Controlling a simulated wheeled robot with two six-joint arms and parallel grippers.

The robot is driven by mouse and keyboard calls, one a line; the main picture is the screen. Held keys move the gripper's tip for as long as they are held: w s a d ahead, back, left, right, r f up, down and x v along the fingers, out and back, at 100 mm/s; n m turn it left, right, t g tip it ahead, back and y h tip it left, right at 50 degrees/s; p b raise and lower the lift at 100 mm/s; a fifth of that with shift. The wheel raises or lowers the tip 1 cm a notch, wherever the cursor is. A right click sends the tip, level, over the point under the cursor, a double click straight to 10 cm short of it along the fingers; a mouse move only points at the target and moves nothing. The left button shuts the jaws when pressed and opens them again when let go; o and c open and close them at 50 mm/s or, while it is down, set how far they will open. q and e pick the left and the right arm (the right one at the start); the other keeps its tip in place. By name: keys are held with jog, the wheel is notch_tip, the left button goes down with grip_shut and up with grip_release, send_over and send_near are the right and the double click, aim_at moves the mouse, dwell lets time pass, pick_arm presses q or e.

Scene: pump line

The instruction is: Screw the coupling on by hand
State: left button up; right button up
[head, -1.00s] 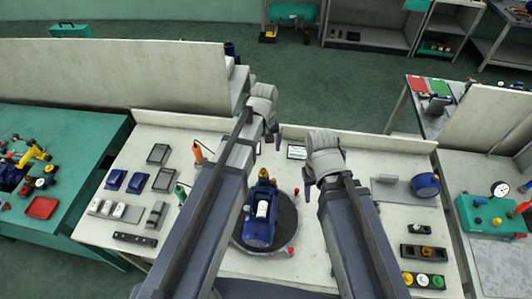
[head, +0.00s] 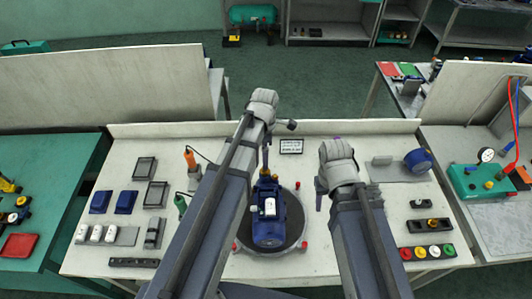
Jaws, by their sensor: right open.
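My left gripper (head: 266,158) is above the back end of the pump. Its fingers are thin and partly hidden by my arm, so I cannot tell whether they touch the pump or hold anything. My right gripper (head: 320,190) is open, to the right of the turntable, and nothing shows in it.
A black holder with a brass part (head: 431,225) lies at the right, above a row of coloured buttons (head: 427,252). A blue cylinder (head: 418,160) rests on a grey plate at the back right. Blue boxes (head: 125,202) and an orange-handled tool (head: 190,159) are at left.

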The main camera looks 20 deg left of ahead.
pick_arm(q)
jog(key=shift+f, duration=0.1)
jog(key=shift+f+b, duration=2.45)
jog(key=shift+b, duration=0.1)
jog(key=shift+f, duration=0.3)
jog(key=shift+f+b, duration=0.6)
jog(key=shift+b, duration=0.3)
grip_shut()
jog(key=c, duration=0.7)
grip_release()
